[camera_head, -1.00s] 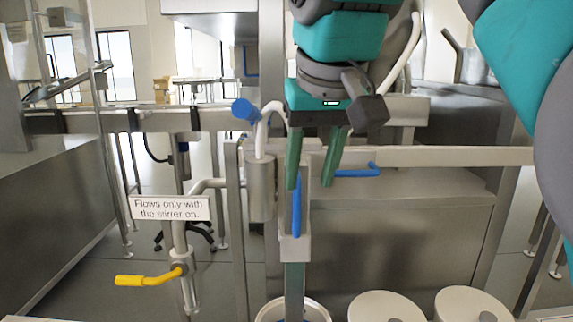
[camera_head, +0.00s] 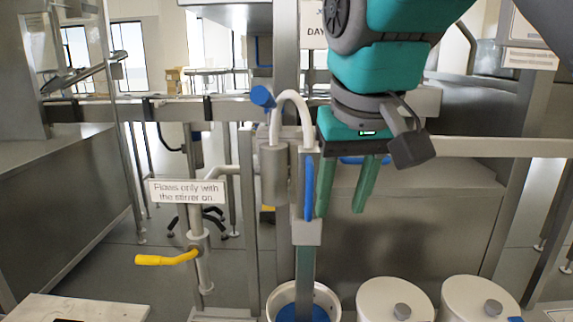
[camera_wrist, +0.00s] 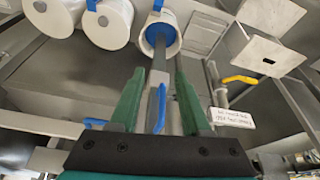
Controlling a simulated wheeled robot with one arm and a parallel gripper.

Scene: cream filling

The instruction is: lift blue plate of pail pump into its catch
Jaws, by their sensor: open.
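The pail pump's steel post (camera_head: 305,262) stands upright, with its lower end in a white pail (camera_head: 334,302). A blue plate (camera_head: 289,314) shows inside that pail around the post; it also shows in the wrist view (camera_wrist: 151,32). A vertical blue bar (camera_head: 309,187) is on the upper pump, beside a steel cylinder (camera_head: 273,172). My gripper (camera_head: 340,212) is open and empty, pointing down just right of the blue bar. In the wrist view the blue bar (camera_wrist: 161,105) appears between the fingers, but I cannot tell its depth. I cannot make out the catch.
Two white lidded pails (camera_head: 378,296) (camera_head: 462,295) stand to the right. A yellow-handled valve (camera_head: 165,259) is at the left, under a sign (camera_head: 187,191) reading "Flows only with the stirrer on." A steel rail (camera_head: 490,147) runs behind my gripper.

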